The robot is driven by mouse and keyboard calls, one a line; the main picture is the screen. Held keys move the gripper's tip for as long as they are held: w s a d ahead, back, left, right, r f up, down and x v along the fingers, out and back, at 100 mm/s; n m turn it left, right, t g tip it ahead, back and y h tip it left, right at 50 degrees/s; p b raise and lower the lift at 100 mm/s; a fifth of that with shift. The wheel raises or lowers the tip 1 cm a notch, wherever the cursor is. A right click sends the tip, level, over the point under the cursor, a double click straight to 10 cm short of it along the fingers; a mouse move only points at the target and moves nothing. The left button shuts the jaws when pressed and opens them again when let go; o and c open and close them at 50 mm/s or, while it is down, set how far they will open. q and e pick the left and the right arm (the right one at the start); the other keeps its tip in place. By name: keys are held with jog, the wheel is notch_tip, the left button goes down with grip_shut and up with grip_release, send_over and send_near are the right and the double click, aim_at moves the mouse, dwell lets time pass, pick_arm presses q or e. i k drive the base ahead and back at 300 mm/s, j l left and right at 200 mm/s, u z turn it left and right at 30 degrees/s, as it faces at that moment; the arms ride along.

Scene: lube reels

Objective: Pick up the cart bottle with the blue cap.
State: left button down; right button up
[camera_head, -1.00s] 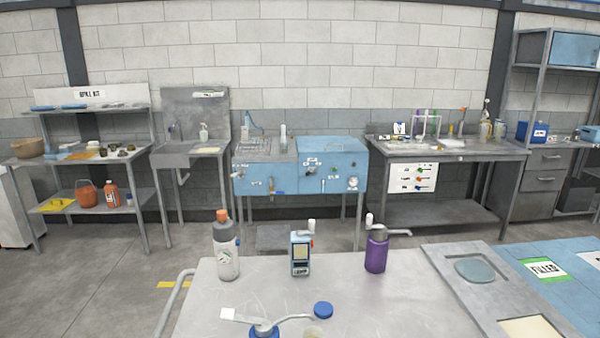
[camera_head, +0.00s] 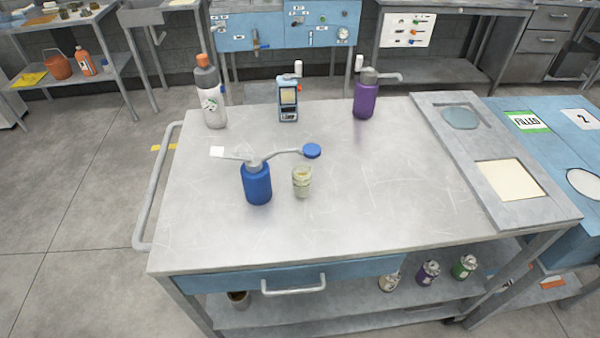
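On the grey cart top (camera_head: 380,210), a blue bottle (camera_head: 257,183) stands upright at the front left of centre, with a grey pump top and a spout toward the right. A flat round blue cap or disc (camera_head: 312,150) shows at the spout's right end. I cannot tell whether it touches the spout or lies on the cart. A small clear jar (camera_head: 302,182) with a yellowish content stands right of the blue bottle. A white bottle (camera_head: 212,105) with a grey shoulder and orange cap stands at the back left. A purple bottle (camera_head: 365,98) with a grey pump top stands at the back right. Neither gripper is in view.
A handheld device (camera_head: 287,99) stands at the cart's back. A grey panel (camera_head: 465,160) with a round recess lies at right, beside a blue table (camera_head: 535,160) with a FILLED label. Small bottles (camera_head: 428,272) stand on the lower shelf. The cart's front right is clear.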

aim_at(301, 171)
jog(key=l+u, duration=0.75)
